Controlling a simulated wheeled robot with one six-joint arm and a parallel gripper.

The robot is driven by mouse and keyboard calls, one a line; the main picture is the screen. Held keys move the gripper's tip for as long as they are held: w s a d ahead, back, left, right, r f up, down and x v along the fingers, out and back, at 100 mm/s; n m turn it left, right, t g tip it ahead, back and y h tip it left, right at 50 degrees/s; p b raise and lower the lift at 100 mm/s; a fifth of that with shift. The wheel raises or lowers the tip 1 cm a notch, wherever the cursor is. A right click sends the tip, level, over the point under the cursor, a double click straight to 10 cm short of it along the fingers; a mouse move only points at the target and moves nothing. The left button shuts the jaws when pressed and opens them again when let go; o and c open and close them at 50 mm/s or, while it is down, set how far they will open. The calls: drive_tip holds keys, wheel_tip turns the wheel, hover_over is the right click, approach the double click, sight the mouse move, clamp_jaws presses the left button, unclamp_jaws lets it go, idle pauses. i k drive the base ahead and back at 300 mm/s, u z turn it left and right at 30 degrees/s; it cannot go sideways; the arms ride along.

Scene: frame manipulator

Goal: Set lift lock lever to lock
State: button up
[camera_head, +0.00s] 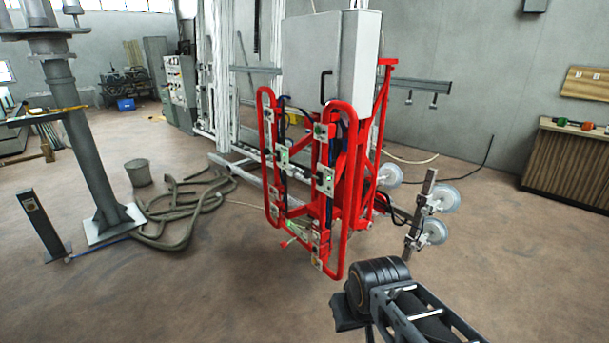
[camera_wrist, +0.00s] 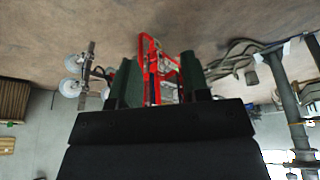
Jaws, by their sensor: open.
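The red manipulator frame (camera_head: 335,190) stands in the middle of the head view, with two upright tubular loops and several light plates with small green parts. A small red lever-like piece (camera_head: 287,243) sticks out low on its left side; I cannot tell if it is the lift lock lever or what its setting is. In the wrist view, which looks upside down, my gripper (camera_wrist: 157,70) shows two dark green fingers spread apart with nothing held. The red frame (camera_wrist: 146,60) shows beyond and between them, apart from them. My arm is at the lower right of the head view.
Suction cups on a bar (camera_head: 421,215) stick out right of the frame, near my arm. A grey box (camera_head: 340,60) is behind the frame's top. The front floor is clear.

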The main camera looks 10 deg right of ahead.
sight(307, 174)
drive_tip(key=z, duration=0.15)
drive_tip(key=i, duration=1.05)
drive_tip(key=u, duration=1)
